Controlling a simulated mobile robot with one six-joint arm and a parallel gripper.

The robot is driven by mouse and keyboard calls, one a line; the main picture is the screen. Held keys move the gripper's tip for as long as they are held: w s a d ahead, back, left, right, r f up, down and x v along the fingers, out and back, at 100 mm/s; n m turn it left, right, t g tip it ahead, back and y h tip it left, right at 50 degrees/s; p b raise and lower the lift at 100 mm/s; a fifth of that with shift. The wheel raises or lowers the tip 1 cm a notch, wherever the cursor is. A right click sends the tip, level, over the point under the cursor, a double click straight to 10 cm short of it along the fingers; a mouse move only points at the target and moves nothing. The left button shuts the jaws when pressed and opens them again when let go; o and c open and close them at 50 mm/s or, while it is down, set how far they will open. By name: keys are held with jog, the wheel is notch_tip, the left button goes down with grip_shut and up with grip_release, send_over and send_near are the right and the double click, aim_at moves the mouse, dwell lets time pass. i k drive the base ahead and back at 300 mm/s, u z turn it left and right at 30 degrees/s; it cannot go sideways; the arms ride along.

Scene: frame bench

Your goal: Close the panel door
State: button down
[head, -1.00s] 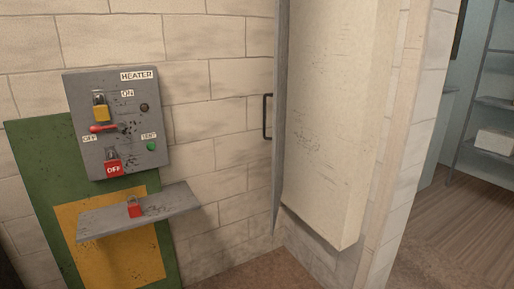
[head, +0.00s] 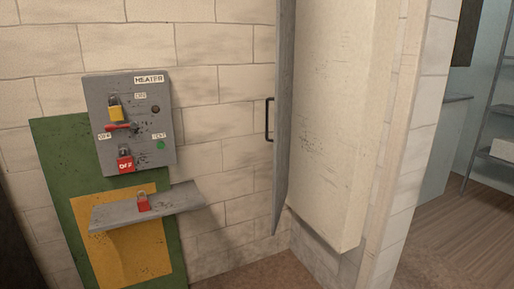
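The panel door (head: 284,120) is a tall, thin grey sheet seen almost edge-on in the head view, right of centre. It runs from the top of the picture down to a lower corner above the floor. A dark bar handle (head: 269,119) sticks out on its left side. The door stands against the left edge of a pale, scuffed cabinet (head: 330,120). It looks swung open, but its hinge cannot be made out. My gripper is not in view.
A grey HEATER box (head: 130,122) with a red lever, padlocks and a green button hangs on the block wall at left. Below it a grey shelf (head: 175,204) juts out, holding a red padlock (head: 143,202). Open floor (head: 445,240) lies at right.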

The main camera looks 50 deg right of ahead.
aim_at(285, 10)
jog(key=z, duration=0.15)
jog(key=i, duration=0.95)
jog(key=u, duration=0.1)
